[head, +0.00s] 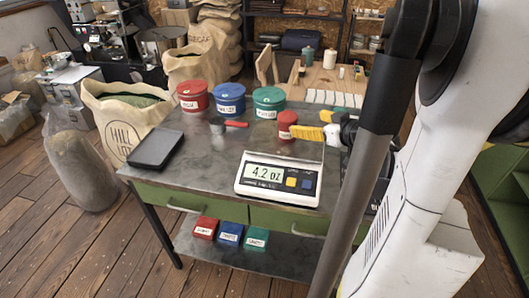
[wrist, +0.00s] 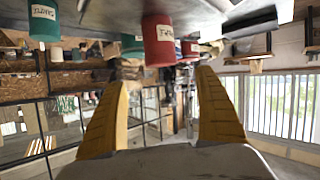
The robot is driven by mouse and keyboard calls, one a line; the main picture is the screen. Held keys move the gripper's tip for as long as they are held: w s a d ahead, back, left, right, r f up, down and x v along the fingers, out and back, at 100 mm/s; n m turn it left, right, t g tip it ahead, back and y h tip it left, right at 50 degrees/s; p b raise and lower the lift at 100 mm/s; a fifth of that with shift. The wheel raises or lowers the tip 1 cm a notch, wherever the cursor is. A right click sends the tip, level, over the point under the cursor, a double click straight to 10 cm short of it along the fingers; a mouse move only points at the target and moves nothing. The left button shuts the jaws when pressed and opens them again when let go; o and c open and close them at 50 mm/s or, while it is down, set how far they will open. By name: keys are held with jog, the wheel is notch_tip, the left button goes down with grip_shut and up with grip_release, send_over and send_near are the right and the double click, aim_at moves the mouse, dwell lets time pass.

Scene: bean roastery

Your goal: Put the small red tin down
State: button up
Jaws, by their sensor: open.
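The small red tin (head: 287,125) with a pale label stands upright behind the scale's display in the head view. I cannot tell whether its base rests on the scale's plate or on the bench. My gripper (head: 308,124) has yellow fingers and comes in from the right, close beside the tin. In the wrist view, which is upside down, the red tin (wrist: 158,40) lies ahead of my gripper (wrist: 162,80), in line with the gap between the fingertips. The fingers are spread apart with nothing gripped between them.
The scale (head: 278,180) reads 4.2 oz at the bench front (head: 200,165). Larger red (head: 193,97), blue (head: 230,98) and green (head: 269,102) tins stand at the back left. A red-handled tool (head: 234,124) and a dark tray (head: 156,148) lie on the left.

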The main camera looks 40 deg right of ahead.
jog(key=a+g+y, duration=0.3)
jog(key=a+g, duration=0.1)
jog(key=a, duration=1.6)
jog(key=s+a+g+h, duration=0.1)
jog(key=s+a+g, duration=0.1)
jog(key=s+a, duration=0.7)
jog(key=a, duration=0.4)
jog(key=shift+s+f+h, duration=0.15)
jog(key=shift+f+h, duration=0.1)
jog(key=shift+h, duration=0.05)
